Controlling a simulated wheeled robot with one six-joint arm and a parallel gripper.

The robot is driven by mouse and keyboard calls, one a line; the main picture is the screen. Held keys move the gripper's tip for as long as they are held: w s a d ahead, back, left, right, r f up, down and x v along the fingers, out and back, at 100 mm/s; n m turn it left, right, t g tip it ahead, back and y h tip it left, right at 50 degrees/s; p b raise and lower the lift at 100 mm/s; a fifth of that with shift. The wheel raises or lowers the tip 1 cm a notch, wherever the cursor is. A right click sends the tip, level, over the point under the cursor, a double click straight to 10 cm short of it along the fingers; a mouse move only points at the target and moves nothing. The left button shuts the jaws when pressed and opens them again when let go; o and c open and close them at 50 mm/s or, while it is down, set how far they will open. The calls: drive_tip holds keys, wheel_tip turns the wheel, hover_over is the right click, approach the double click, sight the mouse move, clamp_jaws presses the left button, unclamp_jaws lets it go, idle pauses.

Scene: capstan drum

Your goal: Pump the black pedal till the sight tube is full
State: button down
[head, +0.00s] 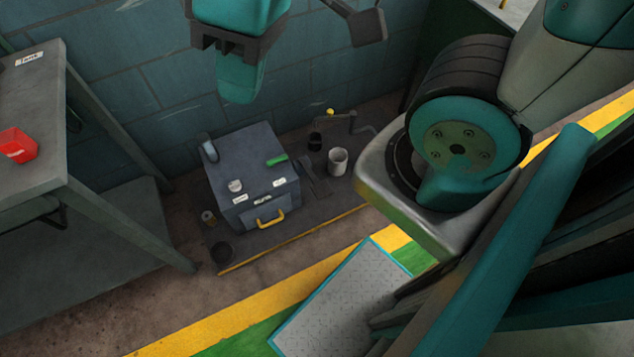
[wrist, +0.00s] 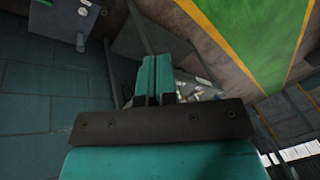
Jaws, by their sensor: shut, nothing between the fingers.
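My gripper (head: 238,96) hangs at the top of the head view with its teal fingers pointing down, apart from everything on the floor. In the wrist view the fingers (wrist: 153,60) lie together with nothing between them. A dark narrow plate (head: 314,180) lies beside the right side of a blue-grey box (head: 236,160); it may be the black pedal, but it is too small to be sure. A pale upright tube (head: 209,151) at the box's left back edge may be the sight tube. Its fill level cannot be made out.
A grey table (head: 60,130) with a red container (head: 17,146) is at left.

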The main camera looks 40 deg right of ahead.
drive_tip(key=w+d+f+m+t+b, duration=0.2)
drive_tip(key=w+d+f+m+b, duration=0.15)
drive_tip(key=w+f+b, duration=0.75)
drive_tip(key=w+d+f+m+t+h+b, duration=0.1)
drive_tip(key=w+d+f+m+b, duration=0.45)
drive_tip(key=f, duration=0.95)
drive_tip(key=w+d+f+m+t+b, duration=0.15)
drive_tip(key=w+d+f+b, duration=0.25)
drive_tip(key=w+f+b, duration=0.55)
drive_tip(key=d+f+m+h+b, duration=0.1)
drive_tip(key=d+f+b, duration=0.6)
drive_tip(key=f, duration=0.7)
drive_tip(key=d+f+m+t+h+b, duration=0.1)
drive_tip(key=d+f+m+b, duration=0.3)
drive_tip(key=f, duration=1.1)
drive_tip(key=d+f+m+t+h+b, duration=0.1)
drive_tip(key=d+f+m+h+b, duration=0.1)
drive_tip(key=d+f+b, duration=0.9)
wheel_tip(320, 180, down, 4)
drive_tip(key=shift+s+f+m, duration=0.2)
drive_tip(key=shift+s+m, duration=0.2)
drive_tip(key=shift+m, duration=0.05)
drive_tip(key=b, duration=0.7)
hover_over(318, 182)
wheel_tip(318, 182, down, 7)
drive_tip(key=shift+f, duration=0.15)
drive_tip(key=shift+s+a+f, duration=0.1)
drive_tip(key=shift+s+f, duration=0.05)
drive_tip(key=shift+f, duration=0.5)
drive_tip(key=shift+f, duration=0.1)
